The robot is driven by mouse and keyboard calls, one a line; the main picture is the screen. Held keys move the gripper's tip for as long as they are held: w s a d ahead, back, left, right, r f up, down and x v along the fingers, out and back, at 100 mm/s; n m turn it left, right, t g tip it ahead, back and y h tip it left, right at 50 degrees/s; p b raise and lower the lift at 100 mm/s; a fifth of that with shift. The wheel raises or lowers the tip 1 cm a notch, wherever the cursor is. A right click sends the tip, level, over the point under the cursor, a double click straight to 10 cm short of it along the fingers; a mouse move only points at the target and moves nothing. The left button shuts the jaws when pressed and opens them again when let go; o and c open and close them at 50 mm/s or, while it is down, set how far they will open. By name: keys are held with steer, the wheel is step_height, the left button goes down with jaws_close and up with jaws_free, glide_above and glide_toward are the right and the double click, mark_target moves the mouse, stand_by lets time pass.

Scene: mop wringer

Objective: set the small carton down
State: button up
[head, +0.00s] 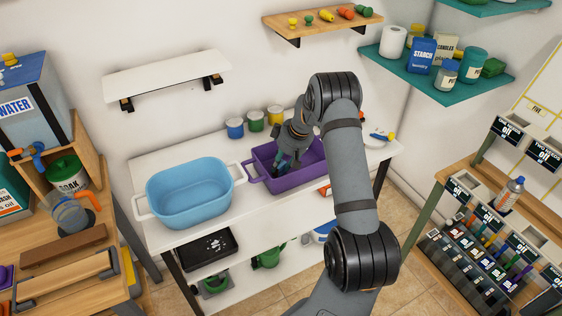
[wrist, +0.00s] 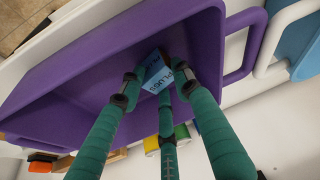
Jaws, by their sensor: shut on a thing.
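The small carton (wrist: 153,78) shows in the wrist view as a light blue box with dark lettering that seems to read PLUGS. The green fingers of my gripper (wrist: 160,82) are closed around it, and it sits tilted in the picture between their tips. My gripper (head: 283,164) reaches down into the purple tub (head: 262,181) in the head view, where I cannot make out the carton. The purple tub (wrist: 85,90) surrounds the carton in the wrist view. I cannot tell whether the carton touches the tub's floor.
A light blue basin (head: 190,190) stands left of the purple tub on the white table (head: 160,158). Several small paint-like pots (head: 255,122) stand behind the tub. A white wall shelf (head: 165,75) is empty. A rack with bottles (head: 505,195) stands at the right.

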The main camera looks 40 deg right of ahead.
steer(key=shift+f, duration=0.1)
steer(key=o, duration=1.1)
steer(key=shift+o, duration=0.3)
steer(key=shift+r, duration=0.3)
steer(key=b+v, duration=0.1)
steer(key=v, duration=1)
steer(key=shift+s+r+b, duration=0.2)
steer(key=shift+r+b, duration=0.15)
steer(key=shift+b, duration=0.05)
